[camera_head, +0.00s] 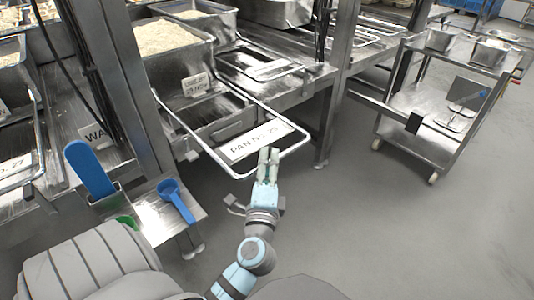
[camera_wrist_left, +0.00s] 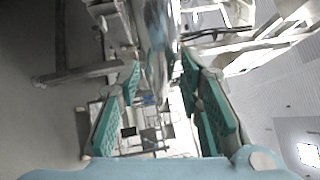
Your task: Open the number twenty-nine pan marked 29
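The pan marked with a white plate (camera_head: 250,142), which seems to read PAN NO 29, is in the lower middle of the rack in the head view. A wire-like metal handle (camera_head: 298,145) runs around the plate and sticks out over the floor. My left gripper (camera_head: 269,153) overlaps the front bar of this handle in the head view; I cannot tell whether it touches. In the left wrist view, the teal fingers of my left gripper (camera_wrist_left: 160,72) stand apart, with shiny metal (camera_wrist_left: 158,45) seen between them. My right gripper is not in view.
Rice-filled pans (camera_head: 165,36) stand behind on the rack. A blue scoop (camera_head: 176,200) lies on a small metal shelf, with a blue paddle (camera_head: 90,170) beside it. A steel trolley (camera_head: 425,140) stands at right. The floor (camera_head: 370,220) between is clear.

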